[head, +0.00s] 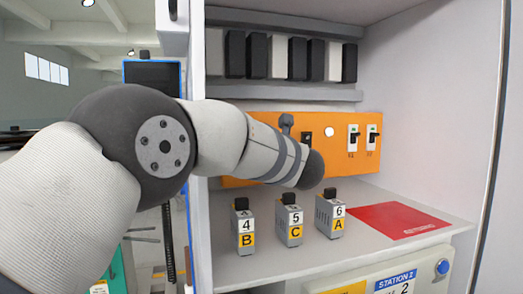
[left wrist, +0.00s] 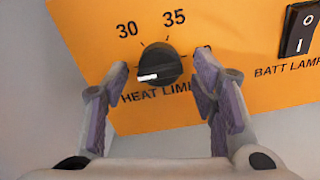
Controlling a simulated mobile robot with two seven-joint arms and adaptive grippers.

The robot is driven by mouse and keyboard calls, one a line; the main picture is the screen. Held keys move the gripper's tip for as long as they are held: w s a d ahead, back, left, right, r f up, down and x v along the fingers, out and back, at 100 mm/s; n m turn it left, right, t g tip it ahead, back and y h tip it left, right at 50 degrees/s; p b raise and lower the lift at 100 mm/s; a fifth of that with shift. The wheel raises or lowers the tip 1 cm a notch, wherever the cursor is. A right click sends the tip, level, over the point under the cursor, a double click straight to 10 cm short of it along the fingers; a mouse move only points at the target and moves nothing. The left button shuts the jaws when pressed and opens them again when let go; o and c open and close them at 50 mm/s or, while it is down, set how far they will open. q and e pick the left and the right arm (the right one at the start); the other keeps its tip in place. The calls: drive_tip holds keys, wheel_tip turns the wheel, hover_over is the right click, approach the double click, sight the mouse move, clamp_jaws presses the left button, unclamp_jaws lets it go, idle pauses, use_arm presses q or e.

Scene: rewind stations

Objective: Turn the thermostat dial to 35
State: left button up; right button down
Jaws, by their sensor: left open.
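The thermostat dial (left wrist: 161,64) is a round black knob on the orange panel (left wrist: 90,30), in the left wrist view. Its white mark sits at the knob's lower left, away from the printed 30 and 35 above it. "HEAT LIMI" is readable below, the rest covered by a finger. My left gripper (left wrist: 160,72) is open, one finger on each side of the knob, with visible gaps between. In the head view my left arm crosses in front of the orange panel (head: 365,115); the dial cannot be made out there. My right gripper is not in view.
A black rocker switch (left wrist: 299,32) labelled for the battery lamp is right of the dial. In the head view, several grey numbered blocks, one marked 5 C (head: 289,226), stand on the shelf below. A red mat (head: 395,220) lies at right.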

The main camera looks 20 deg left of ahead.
use_arm(q)
drive_tip(key=shift+r, duration=0.1)
drive_tip(key=c, duration=1.1)
drive_tip(key=shift+m, duration=0.3)
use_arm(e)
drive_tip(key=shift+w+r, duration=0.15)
use_arm(q)
drive_tip(key=shift+s+a+r+m+p, duration=0.1)
drive_tip(key=shift+m+p, duration=0.15)
drive_tip(key=shift+m, duration=5.5)
drive_tip(key=shift+r+m+p, duration=0.1)
drive_tip(key=shift+m+p, duration=0.1)
drive_tip(key=shift+m, duration=5.55)
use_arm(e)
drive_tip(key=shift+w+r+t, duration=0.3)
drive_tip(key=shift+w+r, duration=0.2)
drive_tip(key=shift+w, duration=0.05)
